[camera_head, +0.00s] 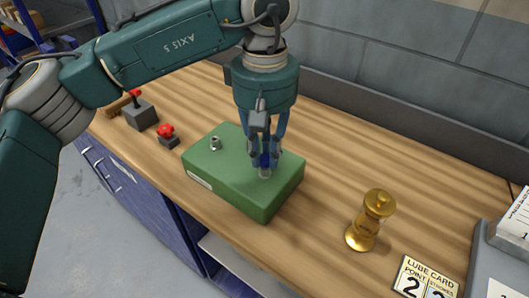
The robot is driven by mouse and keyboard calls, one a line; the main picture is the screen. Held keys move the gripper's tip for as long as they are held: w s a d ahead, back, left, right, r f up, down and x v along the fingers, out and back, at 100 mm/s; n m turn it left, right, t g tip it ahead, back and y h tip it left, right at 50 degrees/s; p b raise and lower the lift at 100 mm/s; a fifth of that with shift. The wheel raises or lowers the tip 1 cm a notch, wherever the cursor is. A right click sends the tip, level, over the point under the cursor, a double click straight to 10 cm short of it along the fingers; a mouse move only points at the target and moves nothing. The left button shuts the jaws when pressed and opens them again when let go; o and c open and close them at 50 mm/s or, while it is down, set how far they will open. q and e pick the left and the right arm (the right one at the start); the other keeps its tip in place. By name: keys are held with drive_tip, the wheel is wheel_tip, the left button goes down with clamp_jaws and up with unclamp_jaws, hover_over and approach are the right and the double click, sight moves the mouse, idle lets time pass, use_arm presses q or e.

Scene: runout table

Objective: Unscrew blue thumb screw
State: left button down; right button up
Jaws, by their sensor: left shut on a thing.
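A green block (234,191) lies on the wooden table. My left gripper (264,164) comes down from above over the block's right part. Its fingers are shut on the blue thumb screw (264,160), of which only a little blue shows between them. A pale grey round part (264,173) shows just below the screw, at the block's top. I cannot tell how far the screw is seated. My right gripper is not in view.
A silver nut-like fitting (215,143) stands on the block's left part. Red-topped items (167,133) stand at the left. A brass pepper-mill-shaped object (368,222) and a lube card (425,281) are at the right. The wood between block and brass object is clear.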

use_arm(q)
drive_tip(key=shift+a+f, duration=0.1)
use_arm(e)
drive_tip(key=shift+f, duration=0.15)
use_arm(q)
drive_tip(key=n+b, duration=0.1)
drive_tip(key=n, duration=0.2)
drive_tip(key=shift+a+f, duration=0.1)
drive_tip(key=shift+f, duration=0.05)
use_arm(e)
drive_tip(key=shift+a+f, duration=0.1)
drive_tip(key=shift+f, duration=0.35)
use_arm(q)
drive_tip(key=shift+n, duration=0.8)
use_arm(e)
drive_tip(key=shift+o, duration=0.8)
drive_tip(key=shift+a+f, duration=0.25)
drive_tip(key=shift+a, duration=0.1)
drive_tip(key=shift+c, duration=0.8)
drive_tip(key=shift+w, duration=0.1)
use_arm(q)
drive_tip(key=n+b, duration=0.1)
drive_tip(key=n, duration=0.1)
drive_tip(key=shift+n, duration=1.3)
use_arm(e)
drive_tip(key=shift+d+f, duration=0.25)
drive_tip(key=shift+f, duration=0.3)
